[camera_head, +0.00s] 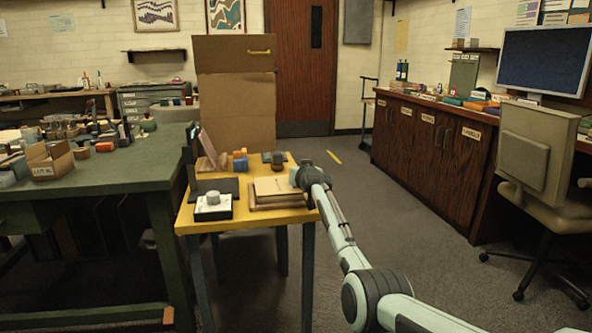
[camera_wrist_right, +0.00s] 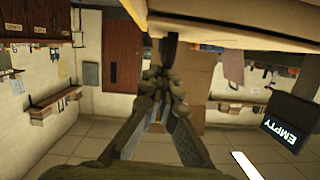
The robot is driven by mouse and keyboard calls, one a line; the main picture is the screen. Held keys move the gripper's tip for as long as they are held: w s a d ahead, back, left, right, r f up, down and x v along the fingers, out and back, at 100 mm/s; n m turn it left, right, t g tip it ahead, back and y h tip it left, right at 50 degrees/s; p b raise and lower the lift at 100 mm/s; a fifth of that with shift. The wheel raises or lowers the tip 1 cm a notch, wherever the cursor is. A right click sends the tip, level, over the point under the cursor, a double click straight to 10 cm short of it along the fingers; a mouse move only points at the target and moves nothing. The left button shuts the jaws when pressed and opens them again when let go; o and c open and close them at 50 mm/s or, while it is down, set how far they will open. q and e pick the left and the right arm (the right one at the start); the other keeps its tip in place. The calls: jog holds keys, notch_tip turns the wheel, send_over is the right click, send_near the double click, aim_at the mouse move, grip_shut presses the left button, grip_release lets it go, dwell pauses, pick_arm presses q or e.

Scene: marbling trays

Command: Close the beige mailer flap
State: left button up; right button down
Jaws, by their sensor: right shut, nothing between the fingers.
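The beige mailer (camera_head: 277,204) lies flat near the right edge of the small yellow table. Its lighter top panel (camera_head: 270,186) appears slightly raised; the exact flap angle is unclear. In the right wrist view a beige slab, likely the mailer (camera_wrist_right: 235,22), crosses the top, close to the fingertips. My right gripper (camera_wrist_right: 167,62) is shut and empty. In the head view the end of my right arm (camera_head: 306,178) is at the mailer's right side and hides part of it; contact cannot be told. My left gripper is not in view.
A green workbench (camera_head: 120,172) adjoins the left. A large cardboard box (camera_head: 235,110) stands behind.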

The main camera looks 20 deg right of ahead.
dwell(0.4)
jog(key=v, duration=1.2)
jog(key=s+a+f+n+g+y, duration=0.1)
jog(key=s+a+f+n+g, duration=0.15)
jog(key=s+f, duration=1)
jog(key=s+a+f+n+g, duration=0.15)
jog(key=s+f+g, duration=0.25)
jog(key=s+f, duration=0.85)
jog(key=s+a+f+g, duration=0.2)
jog(key=s+f, duration=0.5)
jog(key=s, duration=0.5)
jog(key=s+a+f+n+g, duration=0.1)
jog(key=s+a+f+g, duration=0.2)
jog(key=s+f, duration=0.5)
jog(key=s+a, duration=0.1)
jog(key=s, duration=0.3)
jog(key=shift+a+f+y, duration=0.15)
jog(key=shift+f+y, duration=0.2)
jog(key=shift+y, duration=0.05)
